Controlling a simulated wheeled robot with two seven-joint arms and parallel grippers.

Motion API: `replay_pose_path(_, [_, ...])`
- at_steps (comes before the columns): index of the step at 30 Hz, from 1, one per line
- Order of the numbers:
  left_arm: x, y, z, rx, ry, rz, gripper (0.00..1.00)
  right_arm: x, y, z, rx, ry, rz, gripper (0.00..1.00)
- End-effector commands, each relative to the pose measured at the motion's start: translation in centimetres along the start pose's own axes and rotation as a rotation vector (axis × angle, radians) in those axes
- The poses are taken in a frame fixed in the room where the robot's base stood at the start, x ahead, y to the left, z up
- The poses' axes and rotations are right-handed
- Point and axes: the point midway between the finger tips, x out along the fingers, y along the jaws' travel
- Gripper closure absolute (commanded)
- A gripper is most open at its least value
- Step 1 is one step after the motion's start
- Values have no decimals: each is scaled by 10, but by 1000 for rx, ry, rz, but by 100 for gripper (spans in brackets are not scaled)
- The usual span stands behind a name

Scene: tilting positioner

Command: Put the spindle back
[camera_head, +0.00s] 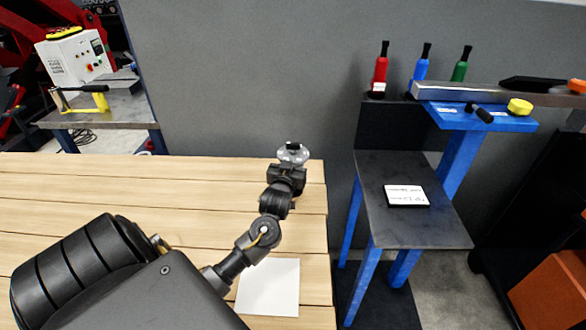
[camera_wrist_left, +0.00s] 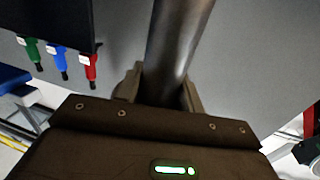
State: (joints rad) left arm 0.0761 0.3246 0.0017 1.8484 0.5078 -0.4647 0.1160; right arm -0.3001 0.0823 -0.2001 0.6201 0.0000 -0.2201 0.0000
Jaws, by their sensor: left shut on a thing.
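My left gripper (camera_head: 289,170) reaches out over the far right part of the wooden table. In the left wrist view its fingers (camera_wrist_left: 160,92) are shut on a grey metal cylinder, taken to be the spindle (camera_wrist_left: 178,45), which runs out of the top of the picture. In the head view the spindle shows as a pale round end with a dark centre (camera_head: 293,152), just beyond the gripper. Its full length is hidden there. Whether it touches the table cannot be told. My right gripper is not in view.
A white sheet (camera_head: 270,288) lies on the wooden table (camera_head: 120,195). Right of a gap stands a blue-legged stand (camera_head: 415,225) with a white card (camera_head: 405,195). A grey wall is behind.

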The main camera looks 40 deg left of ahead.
Motion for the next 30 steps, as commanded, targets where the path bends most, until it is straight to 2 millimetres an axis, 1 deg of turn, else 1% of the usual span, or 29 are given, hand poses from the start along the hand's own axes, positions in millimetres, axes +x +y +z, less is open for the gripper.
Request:
replay_pose_path(1, [0,0,-3,-2,7,0,100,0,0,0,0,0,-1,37])
replay_pose_path(4, [4,-1,1,0,6,0,100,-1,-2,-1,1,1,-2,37])
replay_pose_path(6, [6,-1,8,0,2,0,100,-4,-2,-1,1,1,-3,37])
replay_pose_path(12, [6,-1,30,0,4,-1,100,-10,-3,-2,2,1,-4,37])
replay_pose_path(26, [5,-1,38,-2,5,0,100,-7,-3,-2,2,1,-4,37])
replay_pose_path(27, [5,-1,40,0,-1,0,57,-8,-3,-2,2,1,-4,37])
replay_pose_path(30, [5,-1,40,0,-1,0,44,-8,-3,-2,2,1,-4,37])
